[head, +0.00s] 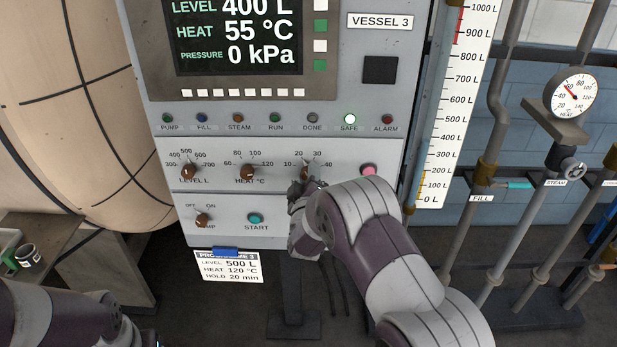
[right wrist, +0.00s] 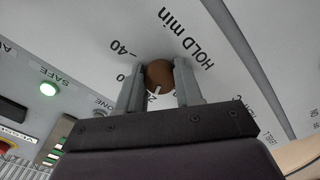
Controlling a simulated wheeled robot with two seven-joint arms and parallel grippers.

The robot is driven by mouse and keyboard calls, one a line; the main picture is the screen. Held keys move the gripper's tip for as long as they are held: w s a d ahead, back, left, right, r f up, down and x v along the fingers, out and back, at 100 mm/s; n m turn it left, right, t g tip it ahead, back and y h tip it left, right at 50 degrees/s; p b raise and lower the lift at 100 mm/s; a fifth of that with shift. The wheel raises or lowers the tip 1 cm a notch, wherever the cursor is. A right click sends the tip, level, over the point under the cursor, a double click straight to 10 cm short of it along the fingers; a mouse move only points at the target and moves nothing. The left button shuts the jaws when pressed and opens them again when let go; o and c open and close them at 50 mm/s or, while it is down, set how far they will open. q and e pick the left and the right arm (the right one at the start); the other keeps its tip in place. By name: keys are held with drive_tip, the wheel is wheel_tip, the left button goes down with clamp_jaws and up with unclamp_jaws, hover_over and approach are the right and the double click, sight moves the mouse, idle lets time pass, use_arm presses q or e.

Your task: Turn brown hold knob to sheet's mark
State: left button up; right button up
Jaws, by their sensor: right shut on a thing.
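The brown hold knob (right wrist: 158,75) sits between the two fingers of my right gripper (right wrist: 160,88), which is shut on it. A white line on the knob points down toward a "2" whose rest is hidden by the gripper; "40" and "HOLD min" are readable beside it. In the head view, my right gripper (head: 306,190) covers the lower part of the hold dial. The programme sheet (head: 229,266) hangs below the panel and reads level 500 L, heat 120 °C, hold 20 min. My left arm enters at lower left, its gripper out of view.
Left of the hold dial are the brown level knob (head: 189,171) and heat knob (head: 247,172). A pink button (head: 368,170) is close to its right. The screen (head: 240,35) shows 400 L, 55 °C; the safe lamp (head: 349,119) glows.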

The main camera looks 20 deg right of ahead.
drive_tip(key=shift+f, duration=0.1)
idle(0.3)
drive_tip(key=o, duration=1)
drive_tip(key=shift+o, duration=0.2)
drive_tip(key=shift+s, duration=0.1)
drive_tip(key=b+v, duration=0.2)
drive_tip(key=v, duration=1)
drive_tip(key=shift+s, duration=0.3)
drive_tip(key=shift+a, duration=0.15)
